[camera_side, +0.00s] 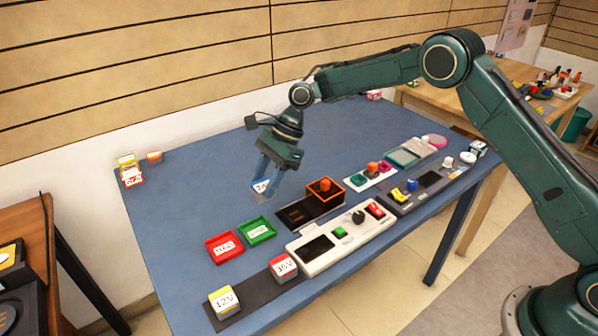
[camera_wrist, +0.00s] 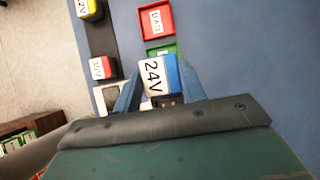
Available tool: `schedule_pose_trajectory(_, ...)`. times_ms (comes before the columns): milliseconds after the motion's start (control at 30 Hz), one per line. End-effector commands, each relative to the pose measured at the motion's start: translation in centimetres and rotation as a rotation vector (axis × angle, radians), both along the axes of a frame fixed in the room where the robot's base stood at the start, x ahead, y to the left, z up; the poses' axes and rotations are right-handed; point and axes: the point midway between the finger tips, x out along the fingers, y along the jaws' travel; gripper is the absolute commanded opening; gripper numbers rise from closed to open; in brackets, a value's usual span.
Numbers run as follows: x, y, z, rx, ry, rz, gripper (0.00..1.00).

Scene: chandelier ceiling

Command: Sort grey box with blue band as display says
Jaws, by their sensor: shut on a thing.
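My gripper (camera_side: 263,181) is shut on a grey box with a blue band (camera_side: 261,188) and holds it above the blue table. In the wrist view the box (camera_wrist: 155,78) sits between the two blue fingers, its white face reading "24V". A red tray (camera_side: 224,248) and a green tray (camera_side: 257,232), both labelled, lie to the front left of the gripper; both look empty. A white console (camera_side: 340,238) has a dark display (camera_side: 317,249), a green button, a black knob and a red part. No text is readable on the display.
A yellow-banded "12V" box (camera_side: 224,302) and a red-banded box (camera_side: 284,267) stand on a dark strip (camera_side: 254,290) at the front. The table's left is mostly clear.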

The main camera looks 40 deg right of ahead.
Motion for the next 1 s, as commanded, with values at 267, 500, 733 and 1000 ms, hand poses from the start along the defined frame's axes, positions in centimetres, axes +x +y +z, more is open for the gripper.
schedule_pose_trajectory(267,-0.1,2.7,-2.7,-0.008,-0.005,0.002,0.18)
schedule_pose_trajectory(500,-0.1,2.8,-2.9,-0.009,-0.005,0.001,0.18)
schedule_pose_trajectory(733,-0.1,2.7,-3.6,-0.008,-0.004,0.001,0.18)
schedule_pose_trajectory(1000,-0.1,2.8,-5.1,-0.008,-0.003,0.002,0.18)
